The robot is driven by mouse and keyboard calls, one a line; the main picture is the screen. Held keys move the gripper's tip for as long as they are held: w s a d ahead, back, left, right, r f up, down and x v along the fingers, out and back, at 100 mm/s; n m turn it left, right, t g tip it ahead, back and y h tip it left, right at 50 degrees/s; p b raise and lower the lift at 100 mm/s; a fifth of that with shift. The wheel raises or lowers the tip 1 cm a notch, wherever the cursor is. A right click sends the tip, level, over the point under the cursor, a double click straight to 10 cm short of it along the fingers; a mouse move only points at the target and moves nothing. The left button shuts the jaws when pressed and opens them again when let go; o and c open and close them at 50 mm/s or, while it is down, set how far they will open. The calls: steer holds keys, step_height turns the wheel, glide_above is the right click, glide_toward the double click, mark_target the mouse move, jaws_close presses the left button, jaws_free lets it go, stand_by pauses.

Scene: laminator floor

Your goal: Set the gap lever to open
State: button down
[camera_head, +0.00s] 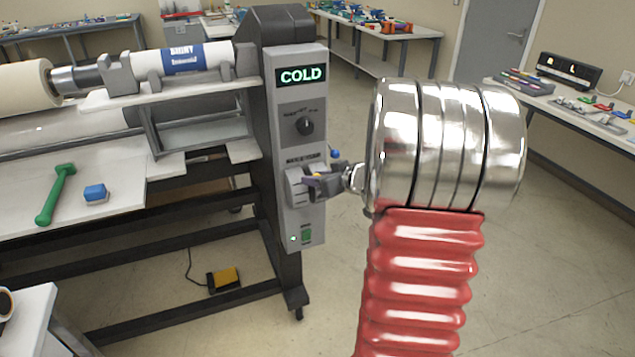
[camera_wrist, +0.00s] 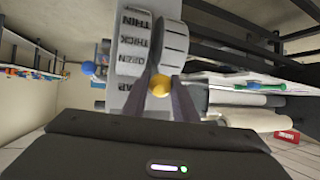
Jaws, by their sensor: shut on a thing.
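The gap lever shows in the wrist view as a round yellow knob (camera_wrist: 160,87) in a slot between two pale curved plates. The left plate (camera_wrist: 134,45) carries the labels THIN, THICK and OPEN, with OPEN closest to my jaws. My gripper (camera_wrist: 161,84) is shut on the yellow knob, one dark finger on each side. In the head view, my gripper (camera_head: 318,183) is at the grey lever housing (camera_head: 297,188) on the laminator's control panel, and the knob is hidden there. I cannot tell exactly which mark the lever is at.
A blue ball knob (camera_head: 335,154) sticks out beside the housing, above my gripper; it also shows in the wrist view (camera_wrist: 88,68). The panel has a COLD display (camera_head: 302,75) and a dark dial (camera_head: 305,125). A yellow foot pedal (camera_head: 224,280) lies on the floor.

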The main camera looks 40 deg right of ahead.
steer(key=shift+d+r, duration=0.1)
steer(key=c, duration=1.4)
jaws_free()
steer(key=shift+c, duration=0.2)
steer(key=shift+s, duration=0.1)
steer(key=v, duration=1.3)
steer(key=shift+s, duration=0.2)
steer(key=shift+r, duration=0.1)
